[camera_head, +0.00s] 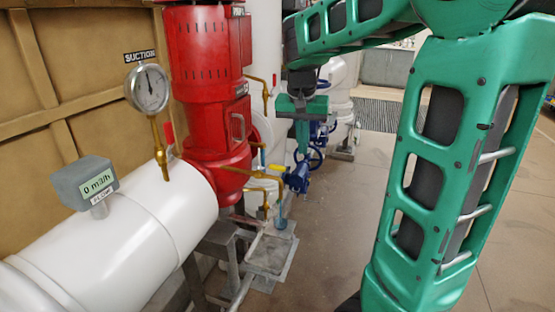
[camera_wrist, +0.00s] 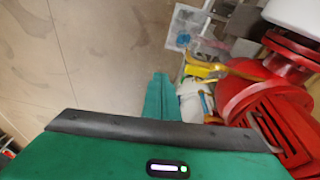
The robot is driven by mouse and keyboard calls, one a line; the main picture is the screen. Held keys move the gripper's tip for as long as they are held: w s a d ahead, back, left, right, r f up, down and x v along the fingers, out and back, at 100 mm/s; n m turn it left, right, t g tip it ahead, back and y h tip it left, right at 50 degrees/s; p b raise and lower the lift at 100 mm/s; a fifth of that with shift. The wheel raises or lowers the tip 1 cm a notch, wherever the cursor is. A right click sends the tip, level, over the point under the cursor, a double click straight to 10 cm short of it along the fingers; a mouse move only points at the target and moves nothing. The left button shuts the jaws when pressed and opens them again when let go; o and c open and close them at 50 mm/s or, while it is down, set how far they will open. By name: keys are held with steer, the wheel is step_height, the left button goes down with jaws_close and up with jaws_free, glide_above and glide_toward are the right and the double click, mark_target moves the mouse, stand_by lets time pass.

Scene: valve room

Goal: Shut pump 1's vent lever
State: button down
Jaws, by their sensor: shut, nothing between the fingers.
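Red pump (camera_head: 208,95) stands upright left of centre in the head view, and its red body shows at the right edge of the wrist view (camera_wrist: 262,100). A yellow lever (camera_head: 278,169) sits on thin brass piping at its lower right; the wrist view shows a yellow part (camera_wrist: 203,70) by the brass pipe. Small red levers show by the gauge (camera_head: 168,133) and on the upper brass pipe (camera_head: 274,86). I cannot read which is the vent lever. My green gripper (camera_head: 302,150) points down above and right of the yellow lever, apart from it, shut and empty.
A blue valve (camera_head: 297,178) and blue handwheel (camera_head: 312,157) stand close to my gripper. The white pipe (camera_head: 125,235) carries a suction gauge (camera_head: 149,88) and a flow meter reading 0 m3/h (camera_head: 88,182). A metal drain tray (camera_head: 270,252) lies low. Floor at right is clear.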

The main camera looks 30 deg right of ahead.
steer(key=v, duration=0.2)
glide_above(270, 168)
steer(key=d, duration=0.4)
steer(key=shift+w+f+m+t+h, duration=0.15)
steer(key=shift+w+m+t+h, duration=0.05)
steer(key=shift+m+t+h, duration=0.2)
steer(key=shift+d+f, duration=0.1)
steer(key=shift+f, duration=0.05)
step_height(270, 168, down, 9)
steer(key=shift+s+a, duration=0.2)
steer(key=shift+a, duration=0.15)
steer(key=shift+a+f, duration=0.1)
